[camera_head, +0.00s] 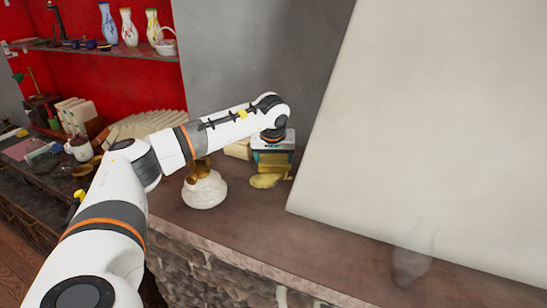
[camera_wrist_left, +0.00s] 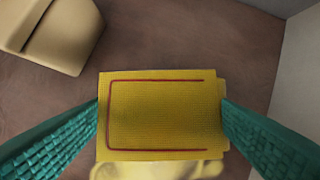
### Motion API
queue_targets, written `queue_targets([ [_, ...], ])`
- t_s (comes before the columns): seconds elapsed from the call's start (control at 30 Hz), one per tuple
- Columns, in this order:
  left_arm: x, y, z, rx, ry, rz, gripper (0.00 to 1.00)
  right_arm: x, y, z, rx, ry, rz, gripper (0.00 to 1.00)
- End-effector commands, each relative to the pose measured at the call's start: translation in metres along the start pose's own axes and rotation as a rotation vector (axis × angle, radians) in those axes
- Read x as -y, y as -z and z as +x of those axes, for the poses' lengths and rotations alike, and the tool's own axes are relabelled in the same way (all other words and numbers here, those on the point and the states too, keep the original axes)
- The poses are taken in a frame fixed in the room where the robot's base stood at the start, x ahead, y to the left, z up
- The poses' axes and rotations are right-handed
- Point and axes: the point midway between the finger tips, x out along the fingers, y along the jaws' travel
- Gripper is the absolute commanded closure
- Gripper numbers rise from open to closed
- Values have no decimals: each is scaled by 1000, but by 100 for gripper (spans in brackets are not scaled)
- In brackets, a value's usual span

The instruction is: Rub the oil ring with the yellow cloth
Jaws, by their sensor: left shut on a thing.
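The yellow cloth (camera_head: 266,181) is at the tabletop below my left gripper (camera_head: 272,168), near the middle of the head view. In the left wrist view the cloth (camera_wrist_left: 165,115) shows a red stitched line and sits between the two green fingers of my left gripper (camera_wrist_left: 160,125), which is shut on it. Its lower edge looks bunched. I cannot tell whether the cloth presses on the table. I cannot make out an oil ring in either view. My right gripper is not in view.
A white, round-bodied pot (camera_head: 205,190) stands left of the gripper. A cream block (camera_head: 238,149) lies close behind it. A large pale panel (camera_head: 420,130) leans at the right. A see-through glass vessel (camera_head: 412,262) stands at the front right. The brown tabletop (camera_head: 310,245) between is bare.

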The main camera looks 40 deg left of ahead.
Motion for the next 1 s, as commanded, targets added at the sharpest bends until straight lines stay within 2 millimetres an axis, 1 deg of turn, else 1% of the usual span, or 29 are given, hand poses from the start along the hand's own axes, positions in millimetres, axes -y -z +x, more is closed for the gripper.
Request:
queue_targets([
  [0.2,0,2,5,0,0,0,46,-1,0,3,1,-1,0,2],
  [0.33,-1,4,3,0,-1,0,46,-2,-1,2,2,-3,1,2],
  [0.63,-11,25,-8,0,0,1,46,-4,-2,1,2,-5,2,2],
  [0.87,-14,32,-11,0,0,0,46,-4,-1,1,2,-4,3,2],
  [1.0,-18,40,-13,0,-1,0,46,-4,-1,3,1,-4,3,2],
])
